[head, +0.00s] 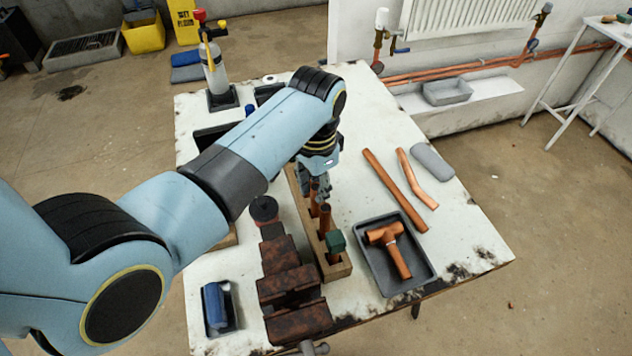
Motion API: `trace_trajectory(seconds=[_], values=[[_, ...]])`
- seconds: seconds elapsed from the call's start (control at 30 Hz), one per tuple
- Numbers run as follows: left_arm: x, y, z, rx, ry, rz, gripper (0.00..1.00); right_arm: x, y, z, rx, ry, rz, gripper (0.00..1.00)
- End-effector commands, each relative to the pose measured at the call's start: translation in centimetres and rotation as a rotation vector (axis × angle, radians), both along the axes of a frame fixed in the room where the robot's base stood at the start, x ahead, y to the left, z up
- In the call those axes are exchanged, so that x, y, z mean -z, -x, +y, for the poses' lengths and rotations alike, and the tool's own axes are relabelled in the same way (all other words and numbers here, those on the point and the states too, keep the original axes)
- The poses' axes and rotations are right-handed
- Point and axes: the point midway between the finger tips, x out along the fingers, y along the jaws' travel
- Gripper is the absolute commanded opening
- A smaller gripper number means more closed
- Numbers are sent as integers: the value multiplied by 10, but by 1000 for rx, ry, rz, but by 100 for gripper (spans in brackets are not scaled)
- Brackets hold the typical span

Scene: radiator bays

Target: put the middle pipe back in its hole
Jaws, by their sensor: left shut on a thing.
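A long wooden block with holes (343,270) lies on the white worktable, beside a rusty vise. My left gripper (320,190) points down over the block and is shut on a copper pipe (325,217). The pipe is upright at about the middle of the block. The gripper covers its upper part, and I cannot tell how deep its lower end sits in a hole. A piece with a green top (335,241) stands at the block's near end. My arm hides part of the block's far end. My right gripper is not in view.
The rusty vise (288,285) stands close left of the block. A dark tray (368,255) with a copper tee (391,246) is to the right. Two loose copper pipes (394,188) lie behind it. A torch bottle (214,72) stands at the back left.

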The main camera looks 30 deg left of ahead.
Motion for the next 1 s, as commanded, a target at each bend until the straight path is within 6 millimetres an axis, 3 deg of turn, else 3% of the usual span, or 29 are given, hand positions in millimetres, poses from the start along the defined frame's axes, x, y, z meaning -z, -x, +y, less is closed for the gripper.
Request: trace_trajectory(seconds=[0.93,0.97,1.0], values=[[12,0,0,0,0,0,0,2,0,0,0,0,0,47],[12,0,0,0,0,0,22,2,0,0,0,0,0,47],[12,0,0,0,0,0,28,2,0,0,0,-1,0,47]])
